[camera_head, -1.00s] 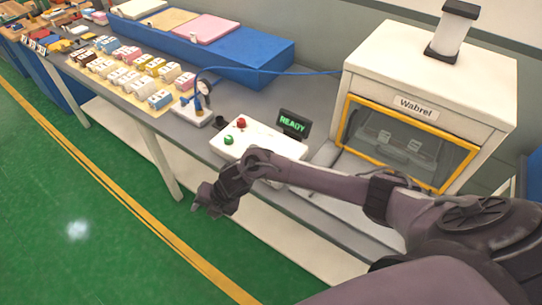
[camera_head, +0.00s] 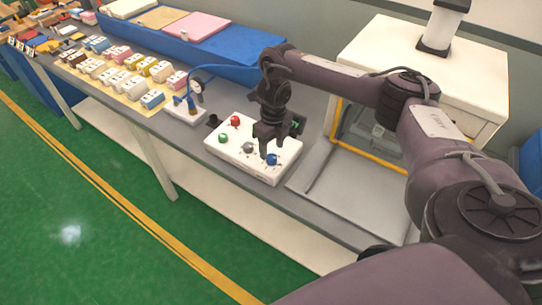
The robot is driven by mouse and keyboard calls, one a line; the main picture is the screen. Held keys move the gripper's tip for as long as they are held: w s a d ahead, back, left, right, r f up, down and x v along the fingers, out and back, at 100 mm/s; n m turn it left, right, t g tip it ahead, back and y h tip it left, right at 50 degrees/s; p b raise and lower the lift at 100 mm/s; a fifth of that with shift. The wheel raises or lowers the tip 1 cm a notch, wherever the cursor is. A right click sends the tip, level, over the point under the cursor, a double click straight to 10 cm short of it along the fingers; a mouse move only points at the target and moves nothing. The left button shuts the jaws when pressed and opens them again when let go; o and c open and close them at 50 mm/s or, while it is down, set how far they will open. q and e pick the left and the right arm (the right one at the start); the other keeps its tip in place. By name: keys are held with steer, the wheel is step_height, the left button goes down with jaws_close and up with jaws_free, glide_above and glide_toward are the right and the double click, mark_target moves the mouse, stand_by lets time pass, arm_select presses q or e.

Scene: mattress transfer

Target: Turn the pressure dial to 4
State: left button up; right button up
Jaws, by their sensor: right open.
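A white control box (camera_head: 232,152) lies on the grey bench. It carries a red button (camera_head: 235,120), a green button (camera_head: 223,138), a grey knob (camera_head: 248,147) and a blue knob (camera_head: 272,160). Which knob is the pressure dial, and what any dial reads, is too small to tell. My right gripper (camera_head: 268,150) points down over the box's right part, open, its fingertips close to the blue knob. I cannot tell whether they touch it. My left gripper is not in view.
A small stand with a round gauge (camera_head: 197,86) is left of the box. The white machine (camera_head: 385,50) with a yellow-framed window stands at right, partly behind my arm. The dark display (camera_head: 298,124) is mostly hidden. Several coloured blocks and a blue case (camera_head: 225,55) lie farther left.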

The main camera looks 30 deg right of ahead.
mark_target(271, 156)
step_height(271, 156, down, 2)
steer(key=shift+f, duration=0.95)
steer(key=c, duration=1)
